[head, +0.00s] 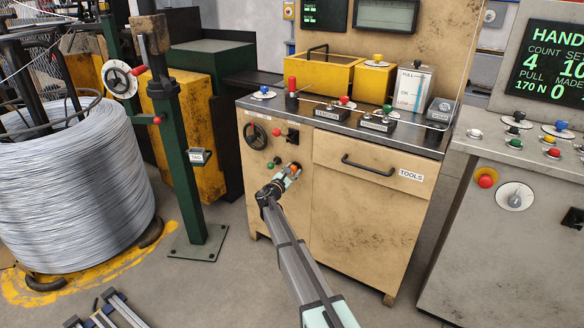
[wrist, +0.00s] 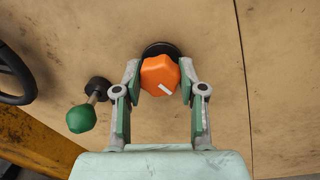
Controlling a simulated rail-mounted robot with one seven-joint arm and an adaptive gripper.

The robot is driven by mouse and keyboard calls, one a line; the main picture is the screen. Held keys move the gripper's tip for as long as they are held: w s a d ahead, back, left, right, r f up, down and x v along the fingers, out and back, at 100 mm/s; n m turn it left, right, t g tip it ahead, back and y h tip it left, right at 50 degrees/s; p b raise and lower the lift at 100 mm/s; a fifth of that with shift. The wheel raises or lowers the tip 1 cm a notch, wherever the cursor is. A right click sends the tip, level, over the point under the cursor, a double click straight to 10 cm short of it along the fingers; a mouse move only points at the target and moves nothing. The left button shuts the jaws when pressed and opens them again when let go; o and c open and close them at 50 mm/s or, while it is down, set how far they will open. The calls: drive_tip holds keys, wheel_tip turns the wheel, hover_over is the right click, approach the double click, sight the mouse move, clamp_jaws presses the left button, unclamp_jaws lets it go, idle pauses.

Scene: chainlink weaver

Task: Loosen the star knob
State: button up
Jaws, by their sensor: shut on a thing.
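The star knob is an orange, lobed knob with a white mark on its face, in the middle of the wrist view (wrist: 160,76). It sits on a dark round base against the tan cabinet front. My gripper (wrist: 160,80) has a finger on each side of the knob and is shut on it.
A green ball-ended lever (wrist: 82,118) stands out close left of my gripper. A black handwheel (head: 255,136) and a red-knobbed switch (head: 278,132) are above on the cabinet. The tools drawer (head: 369,172) is to the right. A green post (head: 180,160) stands to the left.

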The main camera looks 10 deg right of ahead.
drive_tip(key=shift+w+r+n+p, duration=0.1)
drive_tip(key=shift+r+n+p, duration=0.05)
drive_tip(key=shift+n+p, duration=0.4)
drive_tip(key=shift+n, duration=0.25)
drive_tip(key=o, duration=1.1)
drive_tip(key=shift+o, duration=0.2)
drive_tip(key=v, duration=1.2)
